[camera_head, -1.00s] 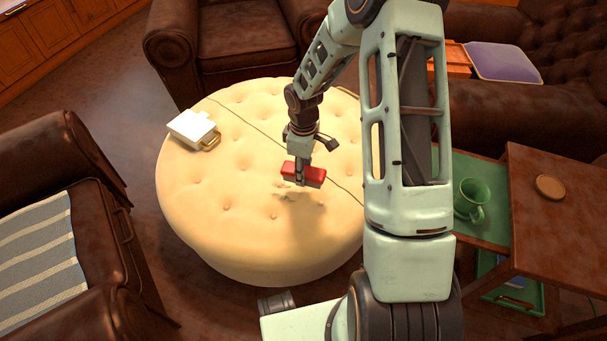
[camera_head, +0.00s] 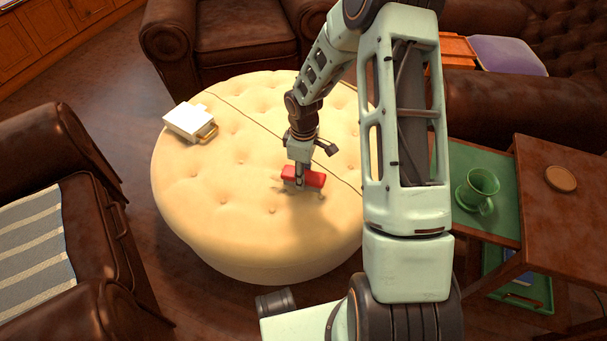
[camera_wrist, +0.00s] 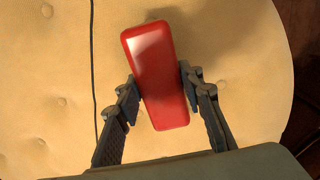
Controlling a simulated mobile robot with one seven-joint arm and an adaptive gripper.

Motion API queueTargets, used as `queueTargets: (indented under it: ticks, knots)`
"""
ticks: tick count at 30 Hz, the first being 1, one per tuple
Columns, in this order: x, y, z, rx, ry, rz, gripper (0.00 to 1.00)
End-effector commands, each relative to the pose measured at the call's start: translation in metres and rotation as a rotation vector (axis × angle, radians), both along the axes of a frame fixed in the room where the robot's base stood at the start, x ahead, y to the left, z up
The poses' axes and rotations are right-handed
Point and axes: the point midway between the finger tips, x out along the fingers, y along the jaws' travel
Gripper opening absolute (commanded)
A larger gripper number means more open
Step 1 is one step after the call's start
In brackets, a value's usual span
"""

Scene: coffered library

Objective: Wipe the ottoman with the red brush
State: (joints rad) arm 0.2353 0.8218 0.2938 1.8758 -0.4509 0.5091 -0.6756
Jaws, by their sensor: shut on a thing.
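The ottoman (camera_head: 215,215) is round, cream and tufted, in the middle of the head view. It also fills most of the wrist view (camera_wrist: 50,60). The red brush (camera_head: 317,179) is a block with a red top, low over the ottoman's right half. In the wrist view the brush (camera_wrist: 155,70) lies tilted between the two fingers. My gripper (camera_head: 300,183) points down and is shut on the brush; its fingers (camera_wrist: 160,95) press on both sides. The brush's underside is hidden, so I cannot tell whether it touches the ottoman.
A white box with a brass handle (camera_head: 188,123) sits on the ottoman's left. A thin dark cord (camera_head: 245,120) crosses the top. Brown armchairs (camera_head: 225,45) stand around it. A green mug (camera_head: 478,190) stands on a green surface at the right, beside a wooden table (camera_head: 560,225) with a coaster (camera_head: 561,178).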

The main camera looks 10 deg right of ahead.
Motion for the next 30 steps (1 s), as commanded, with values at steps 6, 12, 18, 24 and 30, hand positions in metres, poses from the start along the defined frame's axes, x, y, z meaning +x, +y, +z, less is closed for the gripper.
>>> queueTargets:
  ticks: [6, 12, 18, 24, 30]
  knots:
    - [0.000, 0.000, 0.000, 0.000, 0.000, 0.000, 0.16]
    - [0.000, 0.000, -0.002, 0.000, 0.000, 0.000, 0.16]
    - [0.000, 0.000, -0.006, 0.000, 0.000, 0.000, 0.16]
    - [0.000, 0.000, -0.010, 0.000, 0.000, 0.000, 0.16]
    - [0.000, 0.000, -0.014, 0.000, 0.000, 0.000, 0.16]
